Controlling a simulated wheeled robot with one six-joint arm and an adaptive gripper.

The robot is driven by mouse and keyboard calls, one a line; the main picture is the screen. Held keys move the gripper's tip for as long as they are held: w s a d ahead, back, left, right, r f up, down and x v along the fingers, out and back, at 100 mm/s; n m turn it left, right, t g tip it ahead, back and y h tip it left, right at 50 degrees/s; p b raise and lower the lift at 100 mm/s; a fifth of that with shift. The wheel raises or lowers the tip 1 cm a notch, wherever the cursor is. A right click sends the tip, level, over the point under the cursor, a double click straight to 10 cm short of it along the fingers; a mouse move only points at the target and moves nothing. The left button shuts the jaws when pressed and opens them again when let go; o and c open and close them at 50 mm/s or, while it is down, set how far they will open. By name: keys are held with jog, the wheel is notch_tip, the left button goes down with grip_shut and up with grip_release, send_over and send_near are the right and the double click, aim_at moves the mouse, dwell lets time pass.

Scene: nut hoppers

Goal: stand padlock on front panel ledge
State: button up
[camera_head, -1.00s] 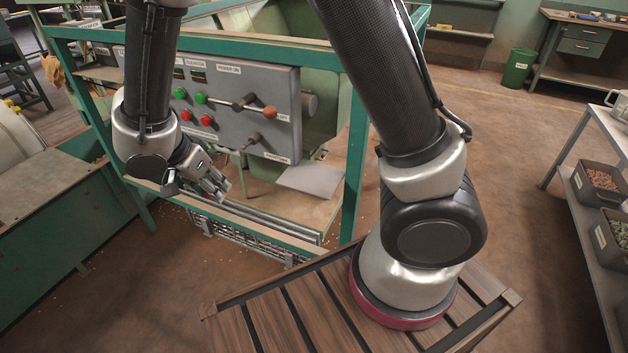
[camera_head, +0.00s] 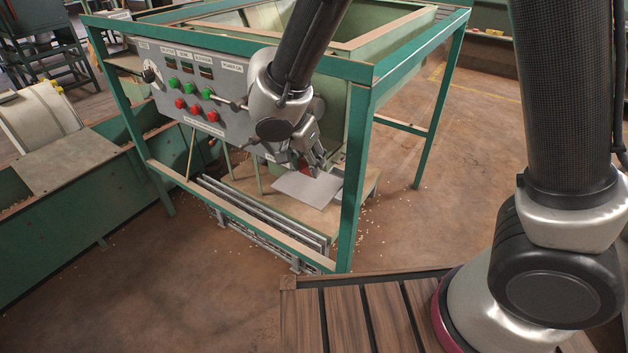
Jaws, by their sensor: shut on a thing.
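My gripper (camera_head: 316,164) is in front of the right end of the grey control panel (camera_head: 178,118), pointing down and to the right. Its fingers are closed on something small. A small red patch (camera_head: 304,169) shows at the fingers and may be the padlock; its shape and shackle cannot be made out. The front ledge (camera_head: 232,214), a flat-topped rail on the green frame, runs below the panel, lower and to the left of my gripper. No padlock can be seen standing on it.
A green corner post (camera_head: 352,185) rises just right of my gripper. A grey plate (camera_head: 308,187) lies below and behind it. The panel has red and green buttons and a protruding lever (camera_head: 228,103). A green trough (camera_head: 85,215) stands at left.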

aim_at(305, 173)
jog(key=shift+f, duration=2.65)
jog(key=shift+f, duration=0.1)
jog(key=o, duration=1.1)
jog(key=shift+a, duration=0.1)
jog(key=shift+c, duration=0.2)
jog(key=v, duration=1.2)
jog(key=shift+s, duration=0.1)
